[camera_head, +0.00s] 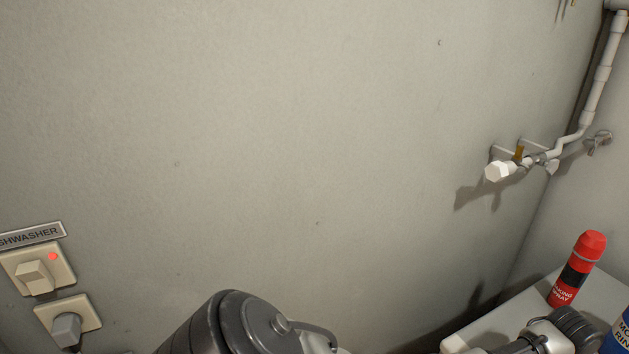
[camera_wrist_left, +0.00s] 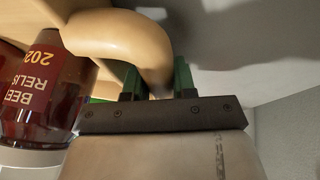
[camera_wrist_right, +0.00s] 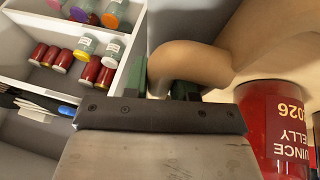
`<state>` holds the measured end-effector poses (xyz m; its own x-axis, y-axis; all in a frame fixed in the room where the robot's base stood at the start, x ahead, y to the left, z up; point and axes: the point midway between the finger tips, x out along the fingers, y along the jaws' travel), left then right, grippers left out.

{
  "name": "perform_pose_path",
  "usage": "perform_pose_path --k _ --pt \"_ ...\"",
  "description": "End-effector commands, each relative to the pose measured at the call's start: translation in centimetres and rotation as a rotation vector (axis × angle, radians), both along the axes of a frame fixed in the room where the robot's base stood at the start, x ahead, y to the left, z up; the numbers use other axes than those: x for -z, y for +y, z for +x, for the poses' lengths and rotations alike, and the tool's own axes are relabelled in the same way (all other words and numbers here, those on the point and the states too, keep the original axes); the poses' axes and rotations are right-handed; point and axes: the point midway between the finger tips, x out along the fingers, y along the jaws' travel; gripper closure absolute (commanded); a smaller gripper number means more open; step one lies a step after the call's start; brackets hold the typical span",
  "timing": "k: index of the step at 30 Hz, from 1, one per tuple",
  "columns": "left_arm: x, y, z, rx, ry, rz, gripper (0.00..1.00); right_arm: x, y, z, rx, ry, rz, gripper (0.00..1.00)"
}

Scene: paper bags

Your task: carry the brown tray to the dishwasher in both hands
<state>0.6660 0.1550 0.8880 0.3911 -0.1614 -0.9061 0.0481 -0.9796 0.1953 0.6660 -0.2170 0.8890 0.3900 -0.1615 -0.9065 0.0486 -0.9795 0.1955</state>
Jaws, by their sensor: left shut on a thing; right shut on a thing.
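The brown tray shows only in part, as tan wood with a curved handle at each end. In the left wrist view my left gripper (camera_wrist_left: 157,88) is shut on one tray handle (camera_wrist_left: 112,32). In the right wrist view my right gripper (camera_wrist_right: 166,86) is shut on the other tray handle (camera_wrist_right: 195,62). A dark red jar (camera_wrist_left: 40,95) with a partly readable relish label is beside the left handle. A red jelly jar (camera_wrist_right: 272,130) is beside the right handle. The head view shows neither tray nor grippers, and no dishwasher body. A wall label (camera_head: 30,236) there ends in "SHWASHER".
Under the label are a switch (camera_head: 36,276) with a red light and a plug (camera_head: 67,327). A tap and pipe (camera_head: 520,163) stick out from the wall. A red spray can (camera_head: 577,268) stands on a pale surface at right. White shelves (camera_wrist_right: 38,78) hold several jars.

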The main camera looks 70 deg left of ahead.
Motion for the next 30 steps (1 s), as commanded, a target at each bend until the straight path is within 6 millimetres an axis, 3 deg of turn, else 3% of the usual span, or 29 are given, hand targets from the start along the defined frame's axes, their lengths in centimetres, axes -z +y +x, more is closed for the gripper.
perform_pose_path --k 8,9,14,21,22,27,30 --pt "-0.07 -0.04 0.04 0.000 -0.002 -0.001 1.00 -0.02 0.00 0.01 0.000 -0.001 0.000 1.00" --pt "-0.06 -0.04 0.03 0.000 -0.002 -0.001 0.69 0.00 0.00 0.01 0.000 -0.001 0.000 1.00" --pt "-0.01 -0.03 0.00 0.000 0.000 -0.001 0.45 0.04 0.01 -0.01 0.000 0.000 0.000 1.00" --pt "0.03 -0.18 -0.03 0.002 0.000 -0.002 0.44 0.06 0.09 -0.02 -0.001 0.000 0.001 1.00" --pt "0.35 -0.17 -0.18 0.002 0.007 -0.002 0.44 0.38 0.10 -0.17 -0.002 0.007 0.002 0.71" --pt "0.34 -0.22 -0.19 0.003 0.007 -0.002 0.44 0.32 0.13 -0.14 -0.002 0.006 0.002 0.45" --pt "0.32 -0.25 -0.20 0.004 0.007 -0.003 0.44 0.30 0.23 -0.14 -0.003 0.006 0.004 0.44"
